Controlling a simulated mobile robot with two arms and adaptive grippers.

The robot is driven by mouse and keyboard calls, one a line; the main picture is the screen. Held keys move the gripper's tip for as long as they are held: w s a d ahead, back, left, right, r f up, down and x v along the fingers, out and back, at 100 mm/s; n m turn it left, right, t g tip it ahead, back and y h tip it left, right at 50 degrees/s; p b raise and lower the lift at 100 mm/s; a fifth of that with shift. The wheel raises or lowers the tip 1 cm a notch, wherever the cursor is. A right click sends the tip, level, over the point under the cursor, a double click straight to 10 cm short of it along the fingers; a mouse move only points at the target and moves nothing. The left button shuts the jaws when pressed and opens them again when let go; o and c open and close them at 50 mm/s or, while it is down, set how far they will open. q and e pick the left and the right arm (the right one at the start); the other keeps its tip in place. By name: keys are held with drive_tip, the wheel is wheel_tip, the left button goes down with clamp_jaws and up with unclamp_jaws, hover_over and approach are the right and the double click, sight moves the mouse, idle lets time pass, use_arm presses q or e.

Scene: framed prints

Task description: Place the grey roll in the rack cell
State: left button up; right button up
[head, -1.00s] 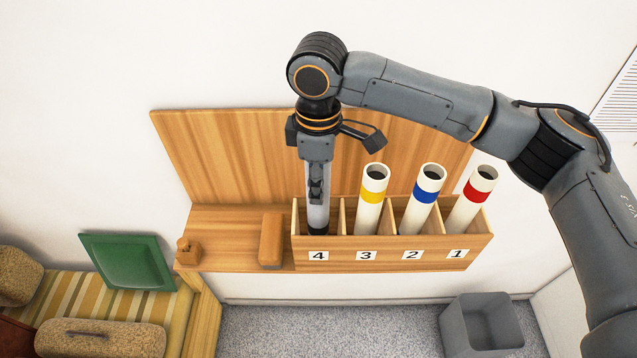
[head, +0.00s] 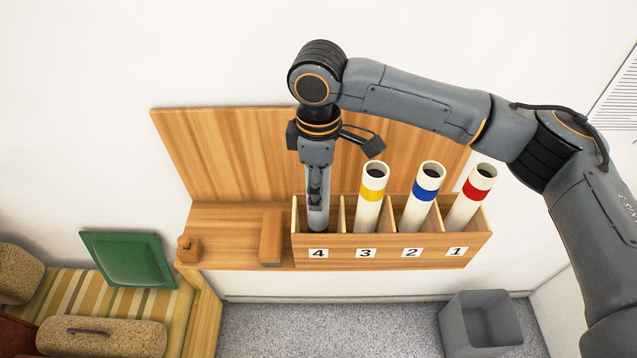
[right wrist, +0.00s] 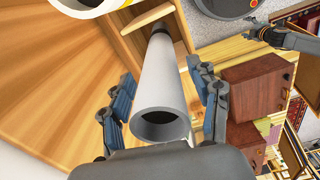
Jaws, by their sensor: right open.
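The grey roll (head: 318,208) stands nearly upright in the rack cell marked 4, at the left end of the wooden rack (head: 392,254). In the right wrist view the roll (right wrist: 165,85) shows its open hollow top toward me, with a dark band at its far end. My right gripper (head: 317,193) points down over that cell. In the right wrist view its fingers (right wrist: 165,100) are open on either side of the roll, with gaps visible. My left gripper is absent from the head view; a small dark arm in the right wrist view seems to be mine, its fingers unclear.
White rolls with yellow (head: 372,193), blue (head: 427,190) and red (head: 477,190) bands stand in cells 3, 2 and 1. A wooden block (head: 271,238) lies left of the rack. A grey bin (head: 480,325) stands on the floor.

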wheel_tip(320, 180, up, 12)
drive_tip(key=shift+f+b, duration=0.2)
drive_tip(key=shift+b, duration=0.95)
drive_tip(key=shift+f, duration=0.1)
